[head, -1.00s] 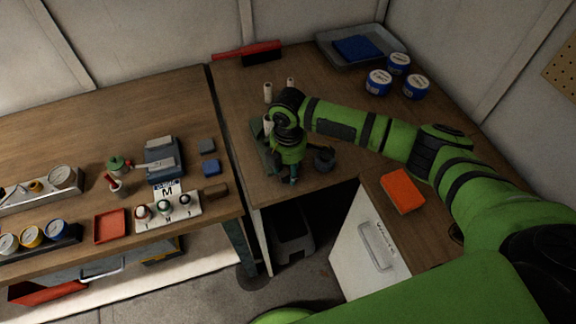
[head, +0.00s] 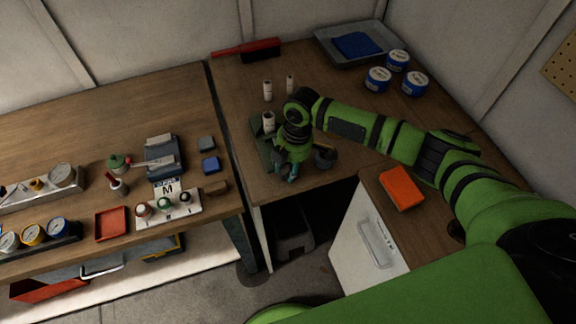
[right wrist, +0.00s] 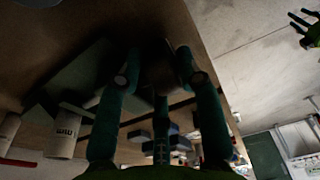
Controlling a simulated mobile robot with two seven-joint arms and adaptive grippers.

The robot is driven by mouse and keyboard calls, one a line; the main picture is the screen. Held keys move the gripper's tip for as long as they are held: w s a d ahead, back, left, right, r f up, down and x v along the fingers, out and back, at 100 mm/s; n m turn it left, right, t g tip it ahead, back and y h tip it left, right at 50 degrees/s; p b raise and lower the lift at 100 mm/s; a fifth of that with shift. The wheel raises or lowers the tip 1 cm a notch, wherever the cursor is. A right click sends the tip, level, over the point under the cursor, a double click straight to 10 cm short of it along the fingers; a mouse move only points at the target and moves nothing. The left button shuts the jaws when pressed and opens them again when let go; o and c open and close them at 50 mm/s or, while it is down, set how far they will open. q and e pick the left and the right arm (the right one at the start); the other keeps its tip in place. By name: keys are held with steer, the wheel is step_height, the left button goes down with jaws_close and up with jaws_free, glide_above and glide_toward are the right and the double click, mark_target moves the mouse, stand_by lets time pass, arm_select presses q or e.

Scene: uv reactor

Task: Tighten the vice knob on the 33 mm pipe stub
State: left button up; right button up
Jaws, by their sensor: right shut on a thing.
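The green vice (head: 257,140) stands near the left front of the right-hand bench. A white pipe stub (head: 268,121) stands upright at the vice. A labelled white stub (right wrist: 65,132) shows at the left of the right wrist view; its size is not clearly readable. My right gripper (head: 290,173) points down at the front of the vice. In the right wrist view its fingers (right wrist: 158,76) are shut on a dark thing between them, at the vice knob's place. The knob itself is mostly hidden. My left gripper (right wrist: 304,20) shows small at the right wrist view's top right, fingers apart.
Two white stubs (head: 267,91) (head: 290,84) stand behind the vice. Blue-and-white tins (head: 379,80), a grey tray (head: 326,36) and a red brush (head: 262,47) are farther back.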

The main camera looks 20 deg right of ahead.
steer(key=shift+s, duration=0.1)
steer(key=o, duration=0.9)
steer(key=r, duration=0.4)
steer(key=d+r, duration=0.1)
steer(key=r, duration=0.6)
steer(key=shift+d+r, duration=0.3)
steer(key=shift+r, duration=0.1)
